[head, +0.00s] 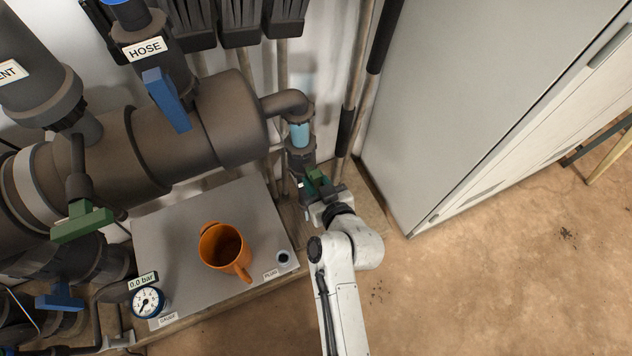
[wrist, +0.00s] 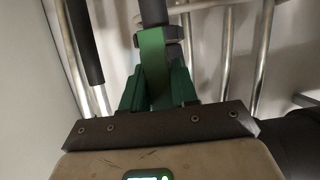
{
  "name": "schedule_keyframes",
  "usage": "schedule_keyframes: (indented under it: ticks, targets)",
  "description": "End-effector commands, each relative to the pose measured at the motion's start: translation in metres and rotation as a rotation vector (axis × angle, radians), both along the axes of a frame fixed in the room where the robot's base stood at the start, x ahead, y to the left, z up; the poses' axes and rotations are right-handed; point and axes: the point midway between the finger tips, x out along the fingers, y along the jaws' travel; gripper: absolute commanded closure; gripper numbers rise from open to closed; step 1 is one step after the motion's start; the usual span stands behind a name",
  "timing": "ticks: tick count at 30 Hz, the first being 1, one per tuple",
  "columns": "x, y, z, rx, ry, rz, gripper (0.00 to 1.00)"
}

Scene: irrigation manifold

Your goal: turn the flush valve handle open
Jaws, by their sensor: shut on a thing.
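The flush valve handle (head: 316,175) is a green lever on the vertical pipe at the right end of the big grey manifold, below a light-blue clear section. In the wrist view the green handle (wrist: 152,65) stands upright in the middle, between the two green fingers. My gripper (head: 320,188) is at this handle, and in the wrist view my gripper (wrist: 156,88) is shut on it. The fingers hide the lower part of the handle. The valve body is partly hidden behind my gripper in the head view.
A grey cabinet (head: 480,90) stands close on the right. An orange mug (head: 224,250), a plug (head: 284,258) and a gauge (head: 148,302) are on the grey panel (head: 180,225). Another green handle (head: 80,222) and a blue hose handle (head: 166,98) are to the left.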

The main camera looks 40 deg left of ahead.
Motion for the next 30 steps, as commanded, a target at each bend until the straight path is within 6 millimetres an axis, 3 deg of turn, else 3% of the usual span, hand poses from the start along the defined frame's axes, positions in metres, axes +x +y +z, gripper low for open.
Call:
schedule_keyframes:
  ticks: [13, 14, 18, 21, 30]
  targets:
    - [-0.0006, -0.0010, -0.0025, 0.000, 0.016, -0.001, 1.00]
    - [-0.0006, -0.0010, -0.0025, 0.000, 0.016, -0.001, 0.71]
    - [-0.0005, -0.0008, -0.0020, 0.001, 0.015, 0.000, 0.57]
    - [-0.0004, -0.0006, -0.0014, 0.002, 0.013, -0.001, 0.51]
    - [-0.0018, -0.0045, 0.0011, 0.003, 0.012, -0.002, 0.51]
